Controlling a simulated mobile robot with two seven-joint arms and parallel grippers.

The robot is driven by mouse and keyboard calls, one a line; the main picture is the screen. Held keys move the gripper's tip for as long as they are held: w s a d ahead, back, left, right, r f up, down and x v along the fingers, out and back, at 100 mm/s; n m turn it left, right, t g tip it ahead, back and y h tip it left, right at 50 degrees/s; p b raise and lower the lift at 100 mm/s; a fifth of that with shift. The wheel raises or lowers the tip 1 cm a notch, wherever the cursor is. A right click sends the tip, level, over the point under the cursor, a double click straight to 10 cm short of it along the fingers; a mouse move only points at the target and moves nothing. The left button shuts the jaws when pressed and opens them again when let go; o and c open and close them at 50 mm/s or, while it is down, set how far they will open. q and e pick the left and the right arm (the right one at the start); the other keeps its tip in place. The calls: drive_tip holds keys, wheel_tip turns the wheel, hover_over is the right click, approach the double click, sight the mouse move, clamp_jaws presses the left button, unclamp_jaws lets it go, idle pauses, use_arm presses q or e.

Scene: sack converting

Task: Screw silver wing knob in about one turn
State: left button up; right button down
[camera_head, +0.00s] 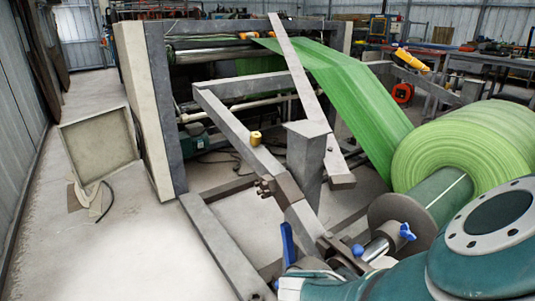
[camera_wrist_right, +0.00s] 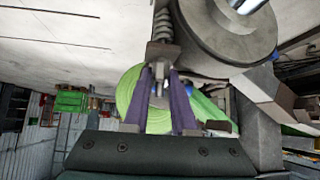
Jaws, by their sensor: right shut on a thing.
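My right gripper (camera_wrist_right: 160,82) is in the right wrist view, with its two dark purple fingers pointing up and away from the camera. They are shut on a small silver piece, the wing knob (camera_wrist_right: 158,89), below a grey block (camera_wrist_right: 160,53) with a coil spring above it. The fingers hide much of the knob, so its turn angle cannot be told. In the head view my right arm comes in from the lower right, and I cannot make out its fingertips or the silver knob there. My left gripper is in neither view.
A grey disc (camera_head: 392,214) sits on the shaft beside the large green roll (camera_head: 470,150). Blue wing knobs (camera_head: 405,231) and a blue handle (camera_head: 288,243) are close to my right arm. A grey steel frame (camera_head: 215,240) runs in front. The floor at left is mostly clear.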

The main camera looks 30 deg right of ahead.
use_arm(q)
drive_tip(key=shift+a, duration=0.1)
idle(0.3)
use_arm(e)
drive_tip(key=c, duration=0.9)
unclamp_jaws()
drive_tip(key=shift+d, duration=0.1)
drive_tip(key=shift+c, duration=0.2)
